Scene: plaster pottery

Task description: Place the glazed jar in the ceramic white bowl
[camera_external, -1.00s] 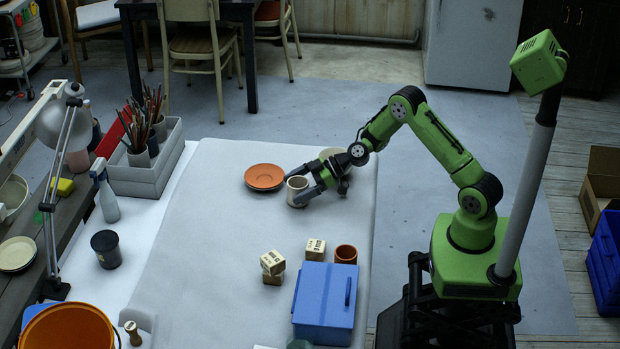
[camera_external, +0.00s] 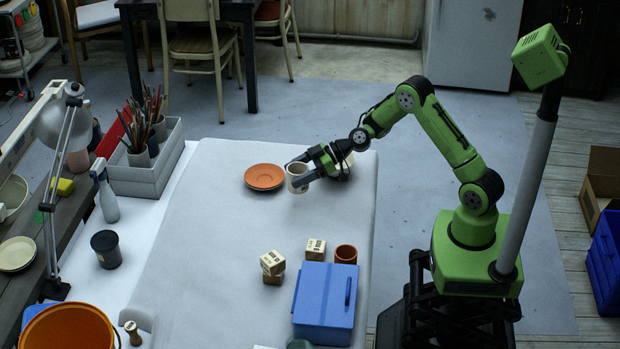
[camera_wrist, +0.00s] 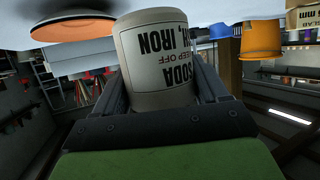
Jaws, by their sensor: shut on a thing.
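A cream jar (camera_external: 297,180), likely the glazed jar, is between the fingers of my gripper (camera_external: 300,174). In the wrist view the jar (camera_wrist: 158,58) has black lettering reading "SODA, IRON" and "KEEP OFF", upside down in that picture. My gripper (camera_wrist: 163,85) is shut on its sides. The jar appears raised a little above the table, right of an orange saucer (camera_external: 264,177). A pale rounded thing (camera_external: 349,160) shows partly behind my gripper; it may be the white bowl, but most of it is hidden. Another white bowl (camera_external: 12,193) stands on the left bench.
A blue box (camera_external: 324,305), a terracotta cup (camera_external: 346,254) and wooden blocks (camera_external: 272,262) stand at the table's near right. A grey caddy (camera_external: 150,172) with brushes stands at the left. The middle of the pale table (camera_external: 220,260) is clear.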

